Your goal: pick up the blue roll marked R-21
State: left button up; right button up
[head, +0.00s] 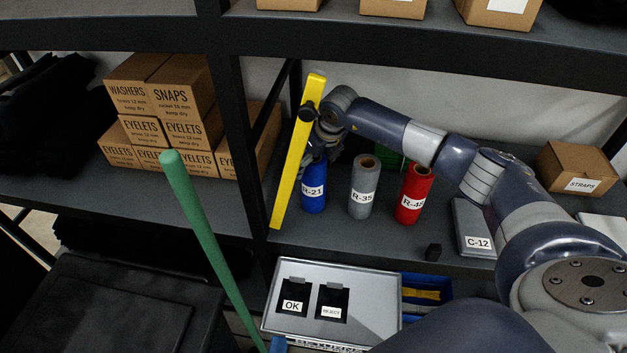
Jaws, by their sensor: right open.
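The blue roll marked R-21 (313,202) stands upright on the dark shelf, its white label facing me. My right gripper (316,148) is open at the top of the blue roll and hides its upper end. I cannot tell whether the fingers touch the roll or stand around it. My left gripper is not in view.
A yellow bar (291,180) leans close left of the roll, partly behind my gripper. The grey roll R-35 (362,180) and a red roll (413,190) stand to the right. A green pole (205,230) rises in front. A black shelf post (233,120) stands left.

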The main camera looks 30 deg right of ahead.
jog(key=c, duration=1.9)
jog(key=shift+r, duration=0.1)
grip_shut()
jog(key=shift+r, duration=0.15)
